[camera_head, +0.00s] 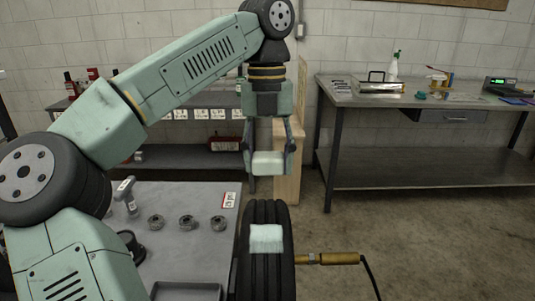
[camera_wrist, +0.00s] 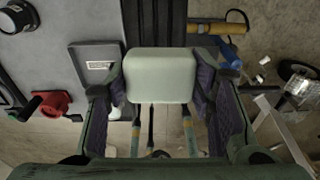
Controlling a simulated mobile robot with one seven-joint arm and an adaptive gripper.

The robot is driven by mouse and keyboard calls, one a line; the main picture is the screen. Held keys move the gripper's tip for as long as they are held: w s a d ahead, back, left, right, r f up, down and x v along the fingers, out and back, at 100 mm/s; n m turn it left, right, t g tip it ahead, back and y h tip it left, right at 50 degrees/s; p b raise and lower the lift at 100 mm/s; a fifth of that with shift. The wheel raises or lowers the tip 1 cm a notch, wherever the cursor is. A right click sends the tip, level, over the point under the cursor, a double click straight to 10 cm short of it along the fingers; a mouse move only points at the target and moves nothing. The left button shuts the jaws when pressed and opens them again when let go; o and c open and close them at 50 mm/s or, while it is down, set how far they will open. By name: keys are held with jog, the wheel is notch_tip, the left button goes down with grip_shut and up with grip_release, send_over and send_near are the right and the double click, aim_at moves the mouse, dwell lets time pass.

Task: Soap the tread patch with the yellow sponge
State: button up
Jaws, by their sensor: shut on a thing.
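A pale, whitish block (camera_head: 268,163), the only sponge-like thing I see, is held in my gripper (camera_head: 268,166); it does not look clearly yellow. The fingers press it from both sides. In the wrist view the block (camera_wrist: 160,75) looks pale grey-green between the fingertips. Below it stands a black tyre (camera_head: 257,275) with grooved tread. The block hangs above the tyre, with a clear gap to the patch. In the wrist view the tyre (camera_wrist: 153,25) runs behind the block, and the patch is not seen.
A grey table (camera_head: 190,255) left of the tyre bears several round metal parts and a tray (camera_head: 186,291). A yellow-brown handled tool (camera_head: 335,258) with a cable sticks out right of the tyre. A workbench (camera_head: 350,95) stands back right. Floor to the right is open.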

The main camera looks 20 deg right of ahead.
jog(key=s+a+f+t, duration=0.1)
jog(key=s+a+f, duration=0.1)
jog(key=s, duration=0.4)
jog(key=shift+f, duration=0.7)
